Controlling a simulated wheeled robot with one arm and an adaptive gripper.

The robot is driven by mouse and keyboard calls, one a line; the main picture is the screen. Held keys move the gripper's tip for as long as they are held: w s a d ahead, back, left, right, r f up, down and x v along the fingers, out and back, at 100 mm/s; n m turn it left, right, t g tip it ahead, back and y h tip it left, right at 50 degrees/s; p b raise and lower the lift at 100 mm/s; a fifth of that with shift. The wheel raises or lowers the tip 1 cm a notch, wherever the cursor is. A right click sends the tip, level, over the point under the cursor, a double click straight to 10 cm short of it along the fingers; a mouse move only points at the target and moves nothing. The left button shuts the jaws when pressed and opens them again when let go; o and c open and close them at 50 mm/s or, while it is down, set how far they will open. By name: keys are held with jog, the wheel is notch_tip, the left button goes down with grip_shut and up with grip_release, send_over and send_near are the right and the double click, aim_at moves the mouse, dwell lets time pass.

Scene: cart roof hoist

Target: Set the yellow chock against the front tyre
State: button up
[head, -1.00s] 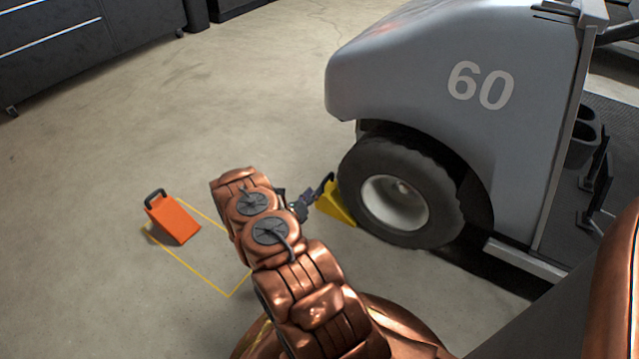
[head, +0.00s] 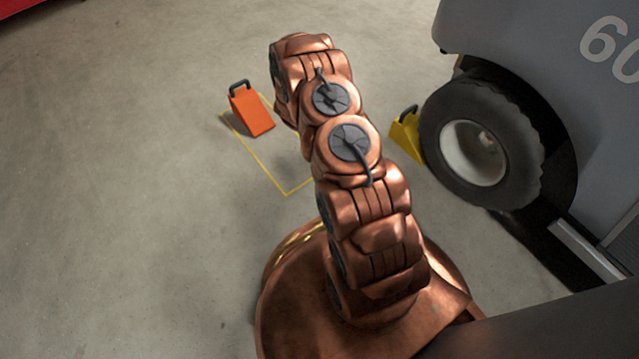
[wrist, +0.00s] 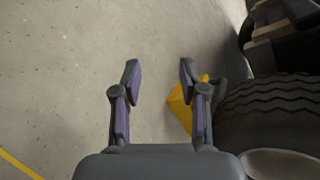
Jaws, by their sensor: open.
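The yellow chock (head: 405,138) stands on the floor at the left side of the front tyre (head: 482,145), touching it as far as the head view shows. It has a dark handle on top. In the wrist view the chock (wrist: 178,108) shows partly behind my right finger, beside the tyre treads (wrist: 270,112). My gripper (wrist: 158,72) is open and empty, with bare floor between its fingers, to the side of the chock away from the tyre. In the head view my gripper is hidden behind my arm.
The grey cart (head: 590,90) fills the right side. Open concrete floor lies at the left and back.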

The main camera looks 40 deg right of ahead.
jog(key=w+a+r+n+t+y, duration=0.1)
jog(key=w+a+r+n+y, duration=0.3)
jog(key=a, duration=0.4)
jog(key=w+a+r+n+t+y, duration=0.2)
jog(key=w+a+r+n+y, duration=0.15)
jog(key=a+r+n, duration=0.35)
jog(key=s+a+r+n+g+y, duration=0.15)
jog(key=a+r+n, duration=0.25)
jog(key=a, duration=0.4)
jog(key=s+a+r+n+y, duration=0.3)
jog(key=a+r+n, duration=0.15)
jog(key=a, duration=0.45)
jog(key=s+a+r+n+g+y, duration=0.1)
jog(key=s+a+r+n+g, duration=0.1)
jog(key=s+a+r+n, duration=0.45)
jog(key=s+a+r+n+g+y, duration=0.15)
jog(key=s+n, duration=0.25)
jog(key=s, duration=0.6)
jog(key=s+r+n+g, duration=0.1)
jog(key=s+r+n, duration=0.1)
jog(key=s, duration=0.6)
jog(key=s+d+r+n+g+h, duration=0.1)
jog(key=s+n, duration=0.3)
jog(key=s, duration=0.4)
jog(key=s+d+r+n+g+h, duration=0.1)
jog(key=s+r+n+g, duration=0.2)
jog(key=s, duration=0.6)
jog(key=shift+r+n, duration=0.15)
jog(key=shift+n, duration=0.35)
